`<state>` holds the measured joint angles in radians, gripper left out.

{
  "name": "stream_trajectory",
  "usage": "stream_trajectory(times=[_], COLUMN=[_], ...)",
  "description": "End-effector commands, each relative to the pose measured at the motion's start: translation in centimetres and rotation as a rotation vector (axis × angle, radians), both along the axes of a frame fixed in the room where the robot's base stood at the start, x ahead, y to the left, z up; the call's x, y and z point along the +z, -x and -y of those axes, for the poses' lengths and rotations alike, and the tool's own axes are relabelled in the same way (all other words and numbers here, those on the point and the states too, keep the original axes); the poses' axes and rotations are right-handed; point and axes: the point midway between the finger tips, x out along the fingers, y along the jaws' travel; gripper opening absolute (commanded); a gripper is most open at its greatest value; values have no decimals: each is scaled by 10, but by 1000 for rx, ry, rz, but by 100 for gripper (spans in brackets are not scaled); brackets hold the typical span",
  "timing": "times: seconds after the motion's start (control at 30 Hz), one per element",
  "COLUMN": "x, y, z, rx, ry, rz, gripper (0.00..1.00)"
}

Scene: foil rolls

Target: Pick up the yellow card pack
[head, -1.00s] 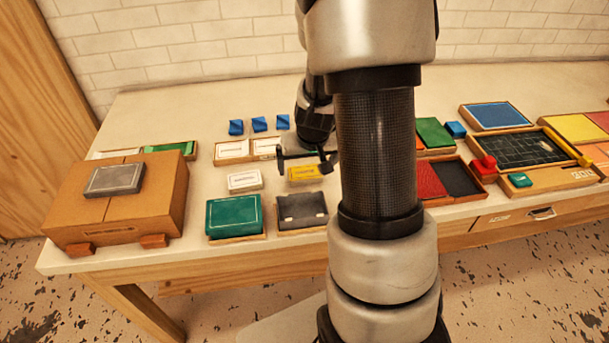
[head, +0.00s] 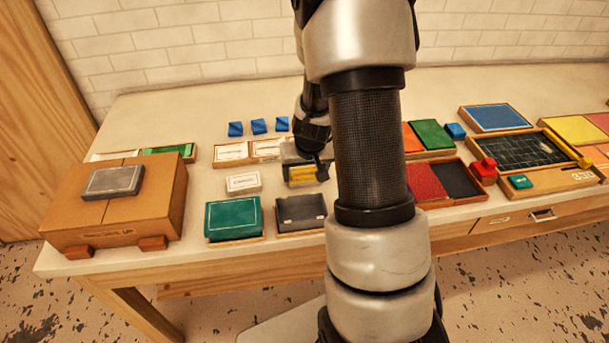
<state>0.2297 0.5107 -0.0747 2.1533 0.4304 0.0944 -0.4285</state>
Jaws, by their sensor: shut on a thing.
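The yellow card pack (head: 303,175) lies in the middle of the table, just behind the dark grey box and right of a white card pack. My gripper (head: 304,176) is down at the yellow pack and shut on it. One dark finger shows at the pack's left edge, and the other side is at its right end. The pack looks flat and at or very near the table top; I cannot tell whether it touches. My arm hides the area to its right.
A white pack (head: 244,183), a green box (head: 234,219) and a dark grey box (head: 301,212) stand close by. White card trays (head: 249,151) and blue blocks (head: 259,126) lie behind. A cardboard box (head: 118,205) is at left. Coloured trays and a blackboard (head: 523,150) are at right.

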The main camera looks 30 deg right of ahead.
Motion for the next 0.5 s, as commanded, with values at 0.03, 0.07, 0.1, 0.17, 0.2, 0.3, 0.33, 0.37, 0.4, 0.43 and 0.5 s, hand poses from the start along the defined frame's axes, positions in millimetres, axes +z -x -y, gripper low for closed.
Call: stream_trajectory(times=[0.03,0.07,0.1,0.17,0.2,0.3,0.33,0.37,0.4,0.43,0.5], x=[1,3,6,13,20,41,48,54,62,68,80], y=[0,0,-1,-1,-2,-2,-2,-2,-2,-2,-1], z=[0,0,0,0,-1,-1,0,-1,0,-1,0], rx=[0,0,1,2,3,4,3,3,3,3,3], ry=[0,0,1,2,2,2,3,2,3,2,2], rz=[1,1,2,3,4,6,5,7,5,6,4], gripper=[46,46,46,46,46,46,46,46,46,46,46])
